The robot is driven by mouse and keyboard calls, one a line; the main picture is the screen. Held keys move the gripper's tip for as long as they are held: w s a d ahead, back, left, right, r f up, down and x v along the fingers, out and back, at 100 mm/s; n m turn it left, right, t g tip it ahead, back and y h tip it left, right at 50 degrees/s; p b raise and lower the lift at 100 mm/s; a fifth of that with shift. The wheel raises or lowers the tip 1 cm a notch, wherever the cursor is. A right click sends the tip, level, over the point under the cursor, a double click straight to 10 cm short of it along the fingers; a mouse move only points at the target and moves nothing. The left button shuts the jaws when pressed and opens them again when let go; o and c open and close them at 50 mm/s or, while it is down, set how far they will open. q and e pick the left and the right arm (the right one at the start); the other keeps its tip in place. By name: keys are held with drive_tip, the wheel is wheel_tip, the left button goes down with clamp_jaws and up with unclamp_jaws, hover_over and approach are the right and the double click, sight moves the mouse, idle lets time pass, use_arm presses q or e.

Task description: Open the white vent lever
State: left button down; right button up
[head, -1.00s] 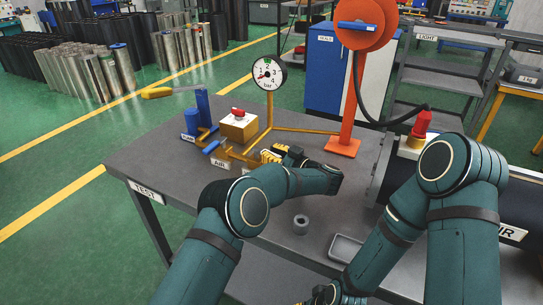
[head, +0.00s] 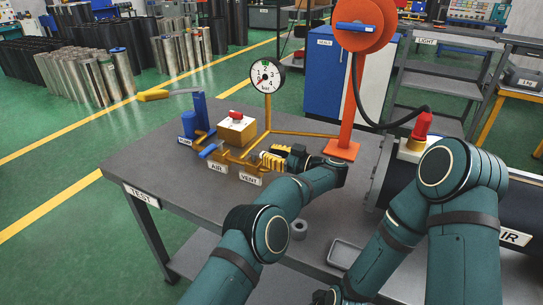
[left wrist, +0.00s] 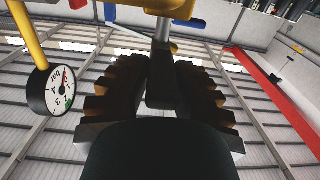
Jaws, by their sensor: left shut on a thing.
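The VENT label (head: 250,179) is on the front of the yellow pipework on the table. My left gripper (head: 270,160), with yellow ribbed fingers, is just behind and above that label. In the left wrist view its two stepped fingers (left wrist: 160,85) are on either side of a dark, shaded lever piece (left wrist: 162,82) below a silver stem (left wrist: 163,28), shut on it. I take this piece for the vent lever; its white colour does not show. The gripper hides the lever in the head view. My right gripper (head: 325,296) is barely visible at the bottom edge.
A blue AIR lever (head: 208,150), a yellow box with a red knob (head: 236,127) and a pressure gauge (head: 267,75) stand close by. A blue pump (head: 190,124) is at left. An orange reel stand (head: 345,120) rises behind. A grey ring (head: 299,229) lies on the table.

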use_arm(q)
drive_tip(key=shift+w+a, duration=0.1)
drive_tip(key=c, duration=0.8)
unclamp_jaws()
drive_tip(key=shift+a, duration=0.1)
wheel_tip(320, 180, up, 10)
